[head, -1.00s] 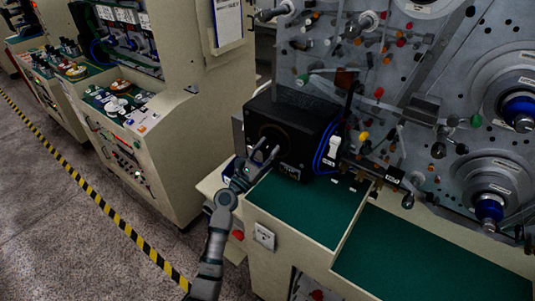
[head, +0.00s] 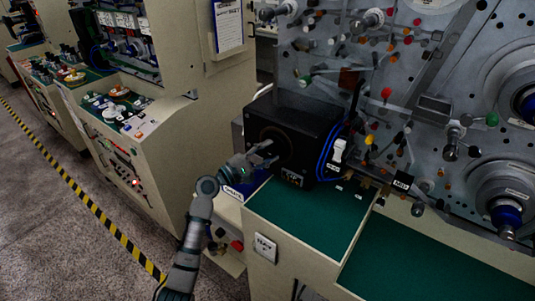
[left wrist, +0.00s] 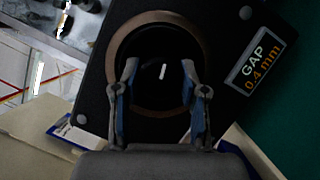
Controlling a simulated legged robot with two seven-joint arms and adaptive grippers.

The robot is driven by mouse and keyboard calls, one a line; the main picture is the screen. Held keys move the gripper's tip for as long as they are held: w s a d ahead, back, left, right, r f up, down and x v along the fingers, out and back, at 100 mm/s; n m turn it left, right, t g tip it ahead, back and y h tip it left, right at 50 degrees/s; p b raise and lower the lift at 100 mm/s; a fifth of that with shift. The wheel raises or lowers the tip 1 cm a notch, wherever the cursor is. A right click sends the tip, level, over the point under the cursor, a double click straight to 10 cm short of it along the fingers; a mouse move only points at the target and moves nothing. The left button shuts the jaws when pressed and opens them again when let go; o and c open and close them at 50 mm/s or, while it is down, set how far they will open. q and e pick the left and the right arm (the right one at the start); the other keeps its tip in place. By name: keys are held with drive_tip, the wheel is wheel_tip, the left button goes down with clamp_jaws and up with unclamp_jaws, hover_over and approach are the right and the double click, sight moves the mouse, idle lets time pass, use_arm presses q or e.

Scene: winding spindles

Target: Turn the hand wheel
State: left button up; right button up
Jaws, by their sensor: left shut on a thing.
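The hand wheel (left wrist: 158,98) is a dark round knob with a short white mark, set inside a bronze-brown ring on the face of a black box (head: 300,125). In the left wrist view, the two fingers of my left gripper (left wrist: 160,67) lie on either side of the wheel and are shut on it. The white mark stands nearly upright between the fingertips. In the head view my left gripper (head: 269,152) reaches the box's left face, and its fingers partly hide the wheel. My right gripper is not in view.
A plate (left wrist: 262,63) on the box reads "GAP 0.4 mm". A green work surface (head: 315,210) lies in front of the box. A metal panel (head: 440,75) with knobs and spindles rises behind. Another cream cabinet (head: 135,140) stands left, beyond a yellow-black floor stripe (head: 85,200).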

use_arm(q)
drive_tip(key=m+g, duration=0.1)
drive_tip(key=m, duration=0.1)
drive_tip(key=shift+r+m, duration=0.1)
drive_tip(key=shift+m, duration=0.3)
drive_tip(key=shift+m+g+y+p, duration=0.3)
drive_tip(key=shift+m+y+p, duration=0.3)
drive_tip(key=shift+m, duration=0.8)
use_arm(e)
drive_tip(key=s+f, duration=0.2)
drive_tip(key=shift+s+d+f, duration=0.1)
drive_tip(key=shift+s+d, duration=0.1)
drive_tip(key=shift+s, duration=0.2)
use_arm(q)
drive_tip(key=shift+f, duration=0.25)
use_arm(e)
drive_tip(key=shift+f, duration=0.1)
use_arm(q)
drive_tip(key=o, duration=1.1)
drive_tip(key=shift+d, duration=0.1)
drive_tip(key=shift+o, duration=0.2)
drive_tip(key=v, duration=1.2)
drive_tip(key=shift+w+r, duration=0.1)
drive_tip(key=shift+r, duration=0.05)
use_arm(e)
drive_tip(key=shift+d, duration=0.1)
